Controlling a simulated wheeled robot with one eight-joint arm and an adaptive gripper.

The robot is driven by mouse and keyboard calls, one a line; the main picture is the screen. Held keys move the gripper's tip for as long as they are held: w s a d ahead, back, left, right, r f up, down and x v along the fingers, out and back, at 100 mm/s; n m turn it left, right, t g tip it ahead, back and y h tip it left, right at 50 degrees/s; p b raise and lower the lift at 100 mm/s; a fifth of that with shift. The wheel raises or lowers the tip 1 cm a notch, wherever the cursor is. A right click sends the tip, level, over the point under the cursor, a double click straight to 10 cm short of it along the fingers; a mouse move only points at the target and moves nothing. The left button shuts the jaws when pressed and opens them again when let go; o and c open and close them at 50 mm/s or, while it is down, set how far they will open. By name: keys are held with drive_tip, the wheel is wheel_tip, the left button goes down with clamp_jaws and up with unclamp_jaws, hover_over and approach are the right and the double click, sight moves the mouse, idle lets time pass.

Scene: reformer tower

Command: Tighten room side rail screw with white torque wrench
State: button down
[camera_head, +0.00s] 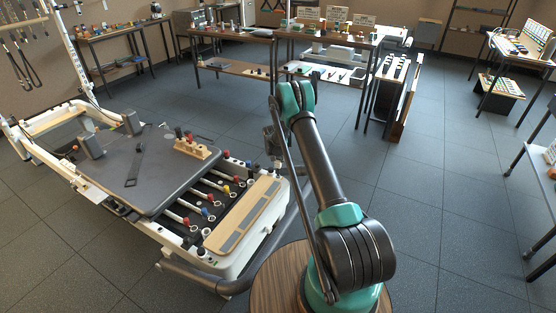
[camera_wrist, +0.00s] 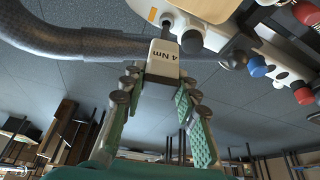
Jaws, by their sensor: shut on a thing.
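The white torque wrench (camera_wrist: 164,56), marked "4 Nm", is clamped between the fingertips of my gripper (camera_wrist: 158,84) in the wrist view. Its narrow dark shaft points at the white end of the reformer frame (camera_wrist: 205,12). The tip appears to reach the white part, but I cannot tell whether it sits in a screw. A small brass-coloured round piece (camera_wrist: 152,14) shows beside the tip, and a dark round piece (camera_wrist: 191,41) lies to its right. In the head view my gripper (camera_head: 272,140) is at the reformer's right side, small and partly hidden by my arm; the wrench cannot be made out there.
The reformer (camera_head: 220,258) stands at the left, with a dark carriage (camera_head: 150,165), coloured springs and a wooden block (camera_head: 192,148). A thick grey curved tube (camera_wrist: 70,40) runs close by the wrench. Workbenches (camera_head: 325,38) stand behind.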

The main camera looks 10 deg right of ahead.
drive_tip(key=shift+f, duration=0.95)
drive_tip(key=shift+f, duration=0.15)
idle(0.3)
idle(0.4)
drive_tip(key=shift+m+g+h, duration=0.3)
drive_tip(key=shift+m+h, duration=0.1)
drive_tip(key=shift+m, duration=0.8)
drive_tip(key=shift+m, duration=0.6)
drive_tip(key=shift+r, duration=0.65)
